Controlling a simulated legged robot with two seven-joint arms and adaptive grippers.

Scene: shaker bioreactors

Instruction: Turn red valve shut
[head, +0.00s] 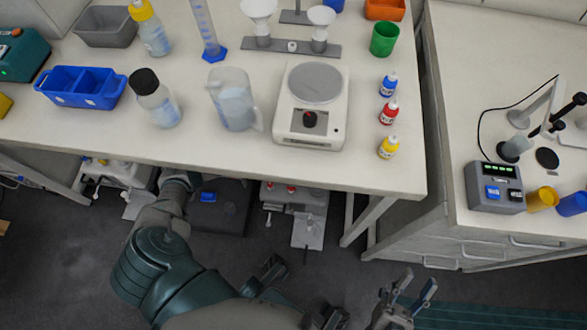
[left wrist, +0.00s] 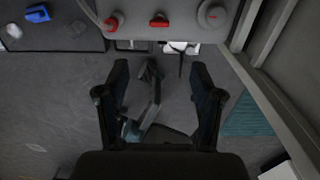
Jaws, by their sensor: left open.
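Red valve knobs (left wrist: 160,20) sit on the front of a grey unit (left wrist: 150,8) at the top of the left wrist view. In the head view small red knobs (head: 291,188) show on the unit under the bench; I cannot tell which is meant. My left gripper (left wrist: 159,67) is open and empty, its fingers below the knobs and apart from them. In the head view it is dark at bottom centre (head: 307,288). My right gripper (head: 417,284) is open and empty at bottom right.
The white bench (head: 240,150) overhangs the unit and holds bottles, a jug (head: 233,98) and a scale (head: 312,105). Bench legs (head: 367,220) stand right of the unit. A blue knob (left wrist: 38,13) is at the far left.

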